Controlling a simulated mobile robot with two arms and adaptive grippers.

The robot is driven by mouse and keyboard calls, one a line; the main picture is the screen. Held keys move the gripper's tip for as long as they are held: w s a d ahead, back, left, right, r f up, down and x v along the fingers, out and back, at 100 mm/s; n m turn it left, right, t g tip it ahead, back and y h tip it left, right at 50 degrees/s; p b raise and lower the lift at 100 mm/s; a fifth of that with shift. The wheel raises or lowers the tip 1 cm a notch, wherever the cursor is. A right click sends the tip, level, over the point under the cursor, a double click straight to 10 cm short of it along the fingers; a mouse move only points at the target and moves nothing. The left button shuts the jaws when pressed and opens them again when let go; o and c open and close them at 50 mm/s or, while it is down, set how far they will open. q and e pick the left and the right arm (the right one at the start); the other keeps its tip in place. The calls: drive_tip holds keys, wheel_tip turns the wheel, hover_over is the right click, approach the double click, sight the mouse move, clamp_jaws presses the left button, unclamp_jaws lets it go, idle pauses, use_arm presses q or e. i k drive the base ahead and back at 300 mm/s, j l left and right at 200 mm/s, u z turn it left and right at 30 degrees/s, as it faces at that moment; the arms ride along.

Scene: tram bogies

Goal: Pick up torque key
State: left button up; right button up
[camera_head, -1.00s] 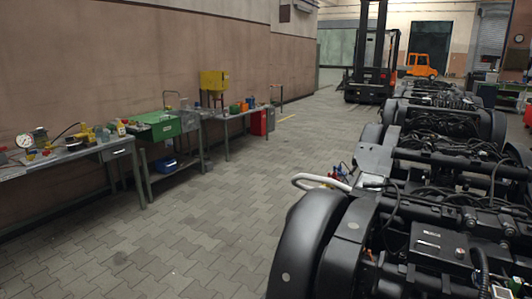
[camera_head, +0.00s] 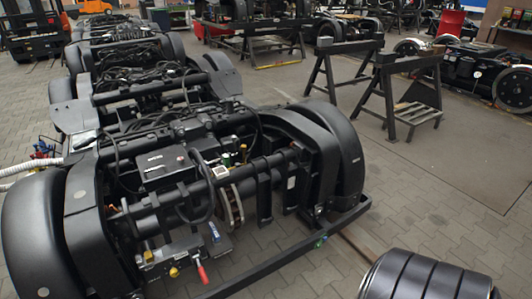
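I cannot make out a torque key for certain. A small red handle (camera_head: 202,272) shows at the near end of the closest black bogie (camera_head: 165,170), low by its front beam. I cannot tell whether it is a loose tool or part of the bogie. Neither of my grippers is in view.
Black bogies stand in a row toward the back left. An orange forklift (camera_head: 32,30) is at the far left. Black trestles (camera_head: 345,65) stand at the upper right, with a wheelset (camera_head: 512,90) at the right edge.

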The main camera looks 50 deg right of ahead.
sight(216, 238)
drive_tip(key=z, duration=1.2)
